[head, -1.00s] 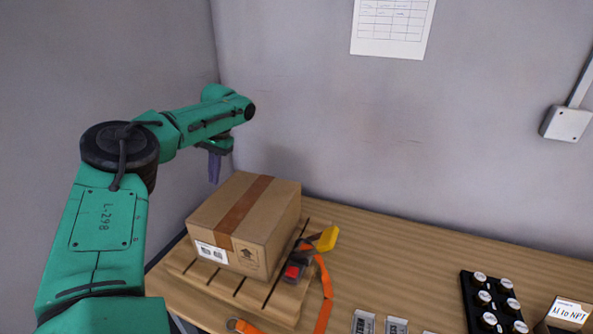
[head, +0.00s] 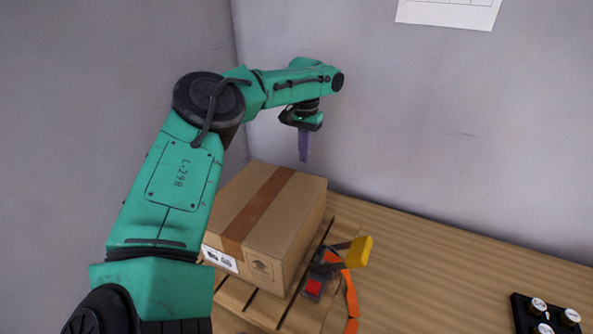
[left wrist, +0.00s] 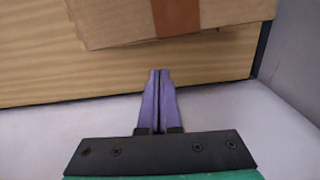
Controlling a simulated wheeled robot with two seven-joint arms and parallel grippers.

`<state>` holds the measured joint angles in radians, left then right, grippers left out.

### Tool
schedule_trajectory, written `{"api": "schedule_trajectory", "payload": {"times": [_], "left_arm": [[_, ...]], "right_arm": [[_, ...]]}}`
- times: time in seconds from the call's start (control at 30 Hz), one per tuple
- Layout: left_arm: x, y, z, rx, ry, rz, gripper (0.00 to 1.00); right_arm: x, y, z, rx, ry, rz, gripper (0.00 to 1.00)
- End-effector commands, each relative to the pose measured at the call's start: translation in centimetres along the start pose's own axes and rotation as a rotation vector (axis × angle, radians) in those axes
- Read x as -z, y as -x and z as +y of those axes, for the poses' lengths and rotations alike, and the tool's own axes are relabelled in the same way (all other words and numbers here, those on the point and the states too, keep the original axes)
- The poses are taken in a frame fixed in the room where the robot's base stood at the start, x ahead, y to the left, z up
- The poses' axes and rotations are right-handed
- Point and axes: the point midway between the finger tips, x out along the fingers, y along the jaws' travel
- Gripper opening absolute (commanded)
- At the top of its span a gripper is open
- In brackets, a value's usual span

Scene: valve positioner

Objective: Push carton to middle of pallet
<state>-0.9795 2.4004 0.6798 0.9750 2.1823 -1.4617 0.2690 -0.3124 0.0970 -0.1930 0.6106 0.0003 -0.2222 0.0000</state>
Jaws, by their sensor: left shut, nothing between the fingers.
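The brown cardboard carton (head: 285,226) sits on the slatted wooden pallet (head: 262,303), with a brown tape strip across its top and a white label on its front. In the left wrist view the carton (left wrist: 118,22) shows at the top. My left gripper (head: 304,158) hangs pointing down above the carton's far right corner, near the back wall. Its purple fingers (left wrist: 159,72) are together and empty, apart from the carton in the wrist view. My left arm hides part of the carton's left side and of the pallet. My right gripper is out of view.
An orange strap (head: 351,295) with a yellow-handled ratchet (head: 357,252) lies at the pallet's right side. A black tray with white-capped parts (head: 545,312) stands at the lower right. The wooden table (head: 430,255) between them is mostly clear. Grey walls close the back and left.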

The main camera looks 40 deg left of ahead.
Motion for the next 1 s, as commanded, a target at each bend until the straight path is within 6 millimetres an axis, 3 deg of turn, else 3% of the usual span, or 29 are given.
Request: {"api": "schedule_trajectory", "payload": {"times": [0.17,0.37,0.67,0.87,1.0], "left_arm": [[-0.2,-3.8,-0.2,0.002,0.002,-0.007,0.0],[-2.7,-3.1,-0.1,0.0,0.0,0.0,0.0],[-4.1,-3.7,-0.1,0.001,0.002,-0.001,0.0],[-4.1,-3.7,-0.1,0.001,0.002,-0.001,0.0],[-5.3,-3.5,-0.2,-0.001,0.004,-0.003,0.0]], "right_arm": [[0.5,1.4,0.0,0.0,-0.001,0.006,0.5],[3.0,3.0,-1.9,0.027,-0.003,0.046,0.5],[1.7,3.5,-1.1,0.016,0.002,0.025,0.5],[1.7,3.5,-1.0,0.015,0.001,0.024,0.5],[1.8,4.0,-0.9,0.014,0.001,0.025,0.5]]}}
